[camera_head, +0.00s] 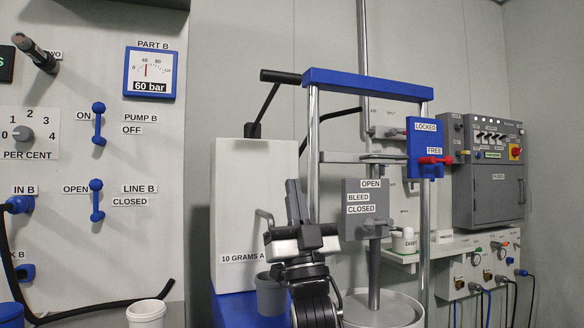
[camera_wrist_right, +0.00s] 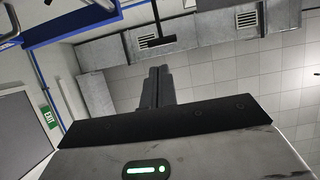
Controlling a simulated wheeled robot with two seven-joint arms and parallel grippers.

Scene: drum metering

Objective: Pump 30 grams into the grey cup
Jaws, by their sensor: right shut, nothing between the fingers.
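The grey cup (camera_head: 270,294) stands low in front of a white pump box (camera_head: 254,190) labelled "10 GRAMS A"; my right gripper partly hides the cup and the end of the label. A black-gripped lever (camera_head: 281,76) rises from the top of the box and leans right. My right gripper (camera_head: 293,190) points upward in front of the box, below the lever and apart from it. Its fingers are shut and empty, pressed together in the right wrist view (camera_wrist_right: 157,82). My left gripper is out of view.
A blue-topped drum frame (camera_head: 365,84) with a "BLEED" plate (camera_head: 365,208) stands right of the box. A red lever (camera_head: 434,160) sits at "FREE". A white cup (camera_head: 147,313) is at lower left, below the Part B panel.

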